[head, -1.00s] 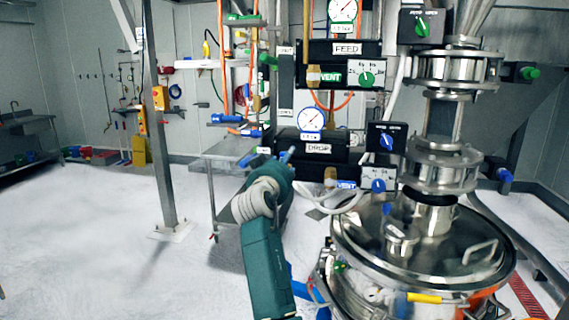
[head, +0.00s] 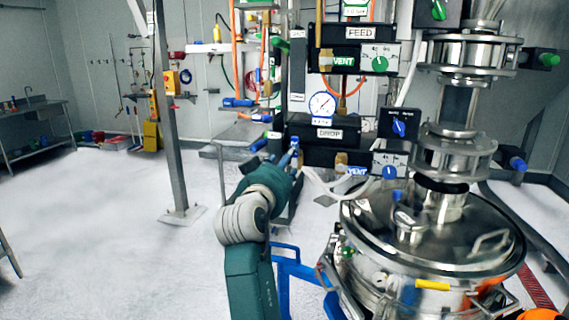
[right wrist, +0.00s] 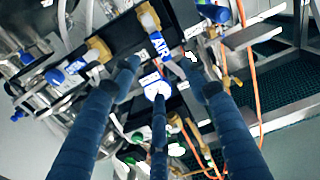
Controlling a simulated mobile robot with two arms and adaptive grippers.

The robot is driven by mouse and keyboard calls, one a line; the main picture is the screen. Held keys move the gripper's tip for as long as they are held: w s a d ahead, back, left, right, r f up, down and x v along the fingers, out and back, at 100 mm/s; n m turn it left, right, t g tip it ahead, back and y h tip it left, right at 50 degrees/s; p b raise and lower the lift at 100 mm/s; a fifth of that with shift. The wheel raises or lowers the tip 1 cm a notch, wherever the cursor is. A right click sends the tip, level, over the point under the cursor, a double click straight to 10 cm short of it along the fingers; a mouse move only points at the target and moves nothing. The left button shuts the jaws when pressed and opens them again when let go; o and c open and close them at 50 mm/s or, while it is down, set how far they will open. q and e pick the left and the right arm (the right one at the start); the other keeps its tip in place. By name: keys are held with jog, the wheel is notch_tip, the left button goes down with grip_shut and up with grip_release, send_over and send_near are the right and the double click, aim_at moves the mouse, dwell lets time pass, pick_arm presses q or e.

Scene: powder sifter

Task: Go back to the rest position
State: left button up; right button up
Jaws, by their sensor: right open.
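My right arm, dark green with a pale grey joint, rises from the bottom middle of the head view. Its gripper (head: 293,153) is near the left end of the black DROP panel (head: 325,146), mostly hidden behind my wrist. In the right wrist view the right gripper (right wrist: 162,78) has its blue fingers spread, with nothing held between them. Beyond the fingers are a blue AIR label (right wrist: 158,44), brass fittings and hoses. Whether the fingers touch any of these I cannot tell. My left gripper is not in view.
The steel sifter vessel (head: 440,240) with its lid and clamps stands close on the right. A blue frame (head: 290,268) is beside my arm. A steel post (head: 168,120) stands left of it. The floor (head: 100,240) at left is widely clear; a sink table (head: 35,118) is far left.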

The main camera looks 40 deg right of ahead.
jog(key=shift+f, duration=0.1)
dwell(0.4)
